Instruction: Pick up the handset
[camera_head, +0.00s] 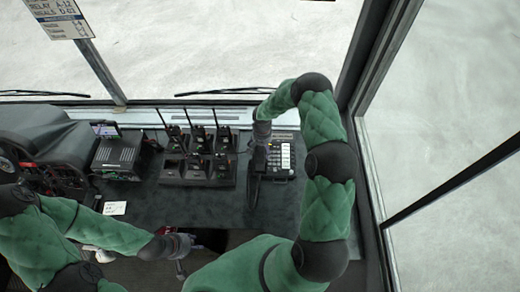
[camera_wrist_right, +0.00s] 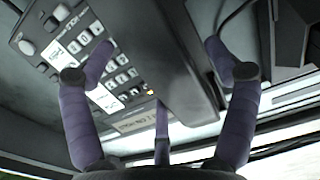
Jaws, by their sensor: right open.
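The black handset (camera_head: 253,190) lies along the left side of the desk phone (camera_head: 283,158) on the dark console. In the right wrist view the handset (camera_wrist_right: 182,65) is a long dark block beside the phone's keypad (camera_wrist_right: 105,75). My right gripper (camera_head: 260,160) is above the handset's far part. In the wrist view its open fingers (camera_wrist_right: 160,58) spread to either side of the handset, with a third finger below; I cannot tell whether any touch it. My left gripper (camera_head: 182,248) is low, near the console's front edge, far from the phone; its fingers are too small to read.
Several handheld radios (camera_head: 199,140) stand upright in a charger block (camera_head: 197,172) left of the phone. Further left are a boxy radio unit (camera_head: 116,157), a white card (camera_head: 115,208) and the steering wheel (camera_head: 62,180). The windshield is behind. Bare console lies between charger and handset.

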